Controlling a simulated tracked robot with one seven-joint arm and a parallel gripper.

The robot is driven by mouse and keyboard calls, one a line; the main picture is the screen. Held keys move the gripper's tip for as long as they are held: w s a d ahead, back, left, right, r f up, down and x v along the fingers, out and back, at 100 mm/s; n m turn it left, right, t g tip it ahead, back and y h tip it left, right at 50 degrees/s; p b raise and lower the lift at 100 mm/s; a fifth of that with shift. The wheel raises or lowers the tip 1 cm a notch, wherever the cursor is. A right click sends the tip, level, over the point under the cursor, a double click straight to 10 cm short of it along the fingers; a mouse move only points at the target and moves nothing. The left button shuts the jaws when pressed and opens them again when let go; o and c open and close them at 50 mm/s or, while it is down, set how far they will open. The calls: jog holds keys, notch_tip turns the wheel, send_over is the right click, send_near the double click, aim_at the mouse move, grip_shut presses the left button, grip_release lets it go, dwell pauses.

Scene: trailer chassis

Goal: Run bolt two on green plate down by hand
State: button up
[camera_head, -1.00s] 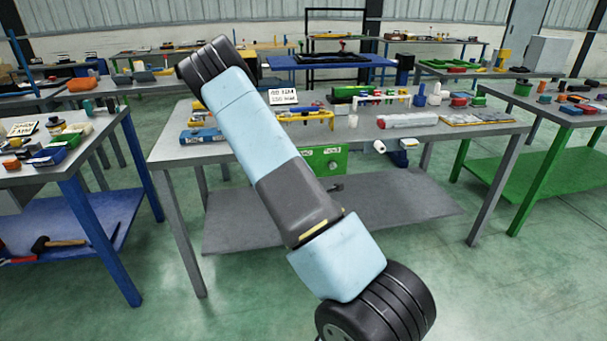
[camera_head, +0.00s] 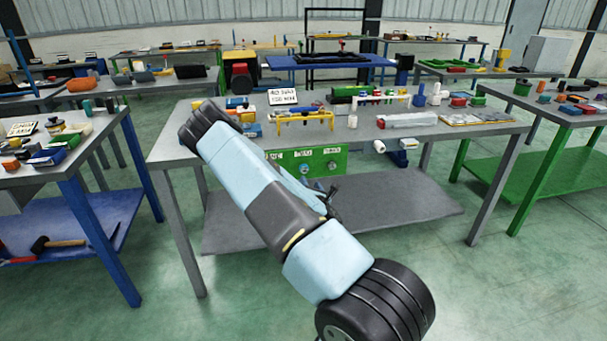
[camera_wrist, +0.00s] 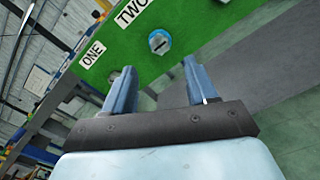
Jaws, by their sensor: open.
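The green plate (camera_head: 341,157) hangs upright below the front edge of the grey table, with white labels along its top. In the wrist view the green plate (camera_wrist: 190,22) fills the top, tilted in the picture, with labels ONE and TWO readable. Bolt two (camera_wrist: 159,42), a blue-ringed head with a pale centre, is by the label TWO. My gripper (camera_wrist: 159,66) is open and empty. Its two blue-grey fingers point at the plate, with bolt two beyond the tips and between them in the picture. In the head view my forearm partly hides the plate's left side.
The grey table (camera_head: 460,135) carries a yellow frame (camera_head: 303,116), a white pipe and other parts. Its lower shelf (camera_head: 400,200) lies below the plate. A blue bench (camera_head: 75,170) stands left, a green one (camera_head: 540,170) right. Floor in front is clear.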

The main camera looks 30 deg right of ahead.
aim_at(305, 171)
jog(key=x, duration=0.9)
jog(key=shift+w, duration=0.15)
